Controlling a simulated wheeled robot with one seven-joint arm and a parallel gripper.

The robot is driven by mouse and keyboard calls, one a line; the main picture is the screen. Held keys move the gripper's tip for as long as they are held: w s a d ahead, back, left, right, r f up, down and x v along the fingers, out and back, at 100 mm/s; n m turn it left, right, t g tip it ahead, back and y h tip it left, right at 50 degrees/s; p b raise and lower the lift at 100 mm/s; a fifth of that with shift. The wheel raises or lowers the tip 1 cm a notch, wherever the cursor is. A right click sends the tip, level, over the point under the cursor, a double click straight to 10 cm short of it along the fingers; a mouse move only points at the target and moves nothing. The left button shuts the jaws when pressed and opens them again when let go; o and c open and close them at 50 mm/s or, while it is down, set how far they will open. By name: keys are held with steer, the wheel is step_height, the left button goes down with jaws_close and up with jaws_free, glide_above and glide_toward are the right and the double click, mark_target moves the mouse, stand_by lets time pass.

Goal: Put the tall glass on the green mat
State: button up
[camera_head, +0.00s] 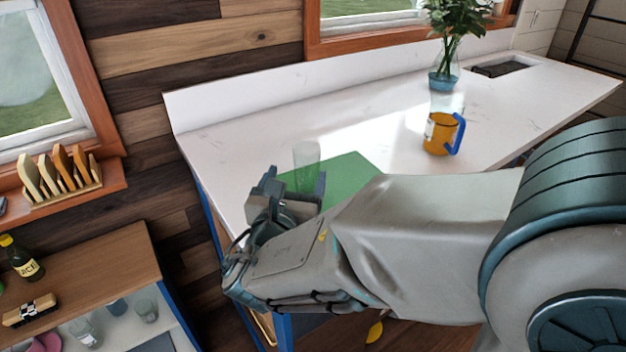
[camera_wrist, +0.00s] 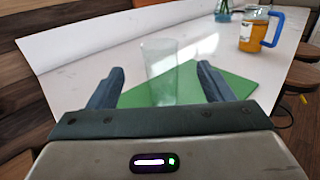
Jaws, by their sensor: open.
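The tall glass (camera_head: 307,158) is clear and upright on the white counter, at the left part of the green mat (camera_head: 352,172). In the wrist view the glass (camera_wrist: 160,62) shows between my fingertips, with its lower part seen against the mat (camera_wrist: 222,84), so its base appears to be on the mat. The base rim is faint, and my finger partly covers it in the head view. My gripper (camera_head: 295,183) is open, with a finger on either side of the glass; in the wrist view (camera_wrist: 161,70) gaps show on both sides.
An orange mug with a blue handle (camera_head: 440,134) and a plant in a blue vase (camera_head: 444,80) stand farther right on the counter (camera_head: 250,115). A sink (camera_head: 500,68) is at the far end. A low wooden shelf (camera_head: 95,270) with a bottle (camera_head: 22,260) is at left.

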steer(key=s+d+f+m+g+h, duration=0.3)
steer(key=d+m+g, duration=0.2)
steer(key=d+m, duration=0.4)
steer(key=s+d+f+m+g+h, duration=0.3)
steer(key=d+m+g, duration=0.35)
steer(key=d, duration=0.35)
steer(key=s+f+m+g+y, duration=0.3)
steer(key=s+m+y, duration=0.5)
steer(key=m, duration=1)
steer(key=shift+s+a+f+y, duration=0.2)
steer(key=shift+s+a+y, duration=0.2)
steer(key=shift+y, duration=0.3)
steer(key=shift+c, duration=0.3)
